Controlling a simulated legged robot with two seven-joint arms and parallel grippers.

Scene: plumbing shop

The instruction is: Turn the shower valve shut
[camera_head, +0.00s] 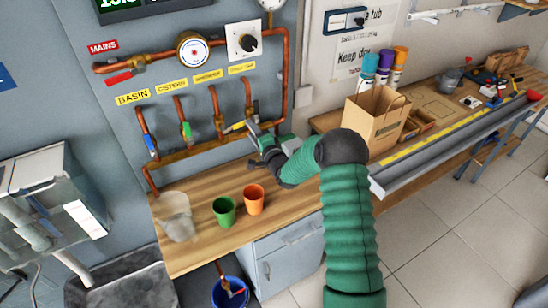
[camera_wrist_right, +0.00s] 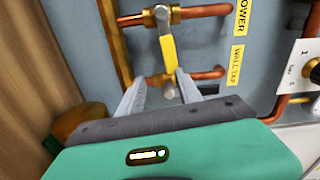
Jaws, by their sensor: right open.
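The shower valve (camera_wrist_right: 162,14) shows in the right wrist view on the copper pipe beside the partly cut-off SHOWER label (camera_wrist_right: 243,14). Its yellow lever (camera_wrist_right: 168,50) lies across that pipe and points toward the wall-tap pipe. In the head view the yellow lever (camera_head: 236,127) shows just left of my right gripper (camera_head: 250,126). My right gripper is open, with its two grey fingers (camera_wrist_right: 158,88) near the lever's free end. I cannot tell whether they touch it. The wall-tap valve is partly hidden near the fingertips. My left gripper is not in view.
A blue lever (camera_head: 151,146) and a green lever (camera_head: 186,130) sit on neighbouring pipes. Below stand a clear container (camera_head: 176,217), a green cup (camera_head: 224,211) and an orange cup (camera_head: 254,199) on the wooden bench. A paper bag (camera_head: 375,120) stands right of my arm.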

